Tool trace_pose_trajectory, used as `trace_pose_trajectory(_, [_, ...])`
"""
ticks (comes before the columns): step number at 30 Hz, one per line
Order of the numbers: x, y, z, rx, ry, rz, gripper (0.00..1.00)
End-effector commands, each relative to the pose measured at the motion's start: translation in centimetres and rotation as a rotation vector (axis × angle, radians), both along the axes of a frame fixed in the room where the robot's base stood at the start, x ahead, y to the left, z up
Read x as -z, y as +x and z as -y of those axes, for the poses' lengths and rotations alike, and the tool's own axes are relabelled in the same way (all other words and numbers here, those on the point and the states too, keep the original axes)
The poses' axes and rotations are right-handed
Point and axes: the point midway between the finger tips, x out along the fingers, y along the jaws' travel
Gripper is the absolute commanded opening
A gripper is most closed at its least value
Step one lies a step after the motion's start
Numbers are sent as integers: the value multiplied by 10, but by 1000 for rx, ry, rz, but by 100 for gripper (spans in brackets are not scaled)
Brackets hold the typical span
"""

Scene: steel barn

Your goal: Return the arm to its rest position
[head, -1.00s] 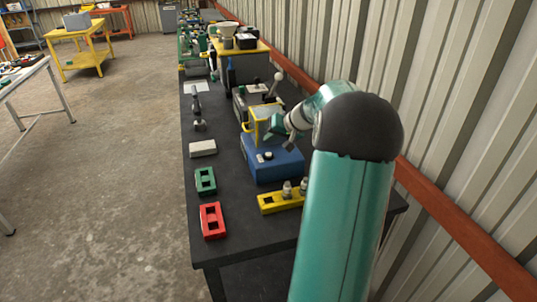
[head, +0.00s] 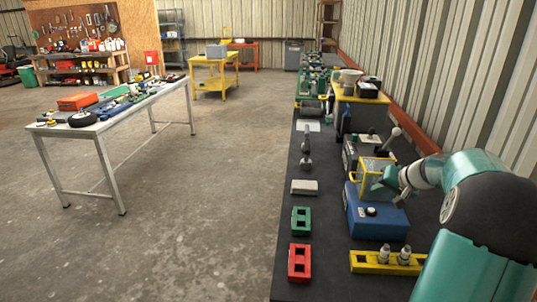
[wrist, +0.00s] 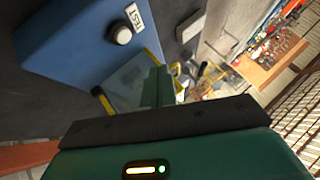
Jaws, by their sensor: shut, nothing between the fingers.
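My arm comes in from the lower right of the head view and reaches over the dark workbench (head: 290,222). My gripper (head: 385,187) is shut and empty. In that picture it overlaps the right side of a yellow-framed, clear-sided box (head: 371,166) on a blue unit (head: 374,222); I cannot tell whether it touches either. The yellow-framed box (wrist: 125,82) is partly hidden behind my gripper there.
Red (head: 300,262) and green (head: 301,221) blocks, a grey block (head: 304,187) and a yellow holder (head: 372,263) lie on the bench. A lever (head: 391,138) stands behind the box. The corrugated wall is close on the right. Open floor lies left, before a white table (head: 105,133).

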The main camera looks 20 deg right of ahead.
Motion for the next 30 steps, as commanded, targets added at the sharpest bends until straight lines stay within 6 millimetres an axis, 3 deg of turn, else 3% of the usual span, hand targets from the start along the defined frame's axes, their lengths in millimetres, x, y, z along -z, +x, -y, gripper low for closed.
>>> trace_pose_trajectory(4, [-2,2,-8,-11,-4,-6,0])
trace_pose_trajectory(7, [-11,8,-37,-46,-20,-32,0])
trace_pose_trajectory(14, [-42,5,-165,-192,-107,-150,0])
trace_pose_trajectory(21, [-63,-39,-286,-317,-221,-244,0])
trace_pose_trajectory(24, [-67,-66,-327,-359,-272,-268,0])
trace_pose_trajectory(30, [-67,-127,-387,-430,-369,-287,0])
